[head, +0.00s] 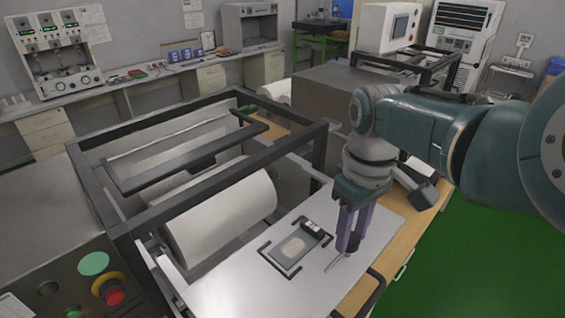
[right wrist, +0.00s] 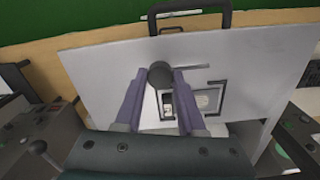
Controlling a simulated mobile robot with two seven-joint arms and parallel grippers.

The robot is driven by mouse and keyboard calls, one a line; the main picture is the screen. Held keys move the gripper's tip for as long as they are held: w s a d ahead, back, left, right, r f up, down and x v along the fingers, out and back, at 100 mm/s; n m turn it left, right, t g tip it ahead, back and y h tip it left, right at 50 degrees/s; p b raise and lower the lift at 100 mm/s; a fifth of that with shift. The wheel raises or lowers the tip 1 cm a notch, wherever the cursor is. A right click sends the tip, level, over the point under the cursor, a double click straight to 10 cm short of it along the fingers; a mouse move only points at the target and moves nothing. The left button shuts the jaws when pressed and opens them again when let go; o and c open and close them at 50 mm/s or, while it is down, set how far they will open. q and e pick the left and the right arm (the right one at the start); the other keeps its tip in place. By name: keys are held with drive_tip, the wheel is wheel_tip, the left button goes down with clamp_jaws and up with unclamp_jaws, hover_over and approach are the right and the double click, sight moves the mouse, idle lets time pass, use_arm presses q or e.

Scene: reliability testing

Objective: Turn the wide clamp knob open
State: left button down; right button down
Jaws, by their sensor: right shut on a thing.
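The wide clamp knob (right wrist: 159,76) shows in the right wrist view as a dark round knob between my fingertips, over the light metal plate (right wrist: 100,85). My right gripper (head: 348,246), with purple fingers, points down onto the plate in the head view and is shut on this knob. In the head view the fingers hide the knob, so its turn angle cannot be told. A thin metal rod (head: 335,262) lies beside the fingertips. My left gripper is not in view.
A black-cornered holder with a grey sample (head: 292,248) lies left of my gripper, with a small black-and-white block (head: 312,228) at its edge. A dark frame (head: 230,165) with a white roller (head: 222,215) stands further left. A red stop button (head: 114,296) is at lower left.

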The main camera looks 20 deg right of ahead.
sight(351, 237)
drive_tip(key=c, duration=0.5)
unclamp_jaws()
wheel_tip(351, 237, up, 6)
drive_tip(key=shift+f+p, duration=0.25)
drive_tip(key=shift+p, duration=0.75)
drive_tip(key=shift+r+b, duration=0.3)
drive_tip(key=shift+r, duration=1.95)
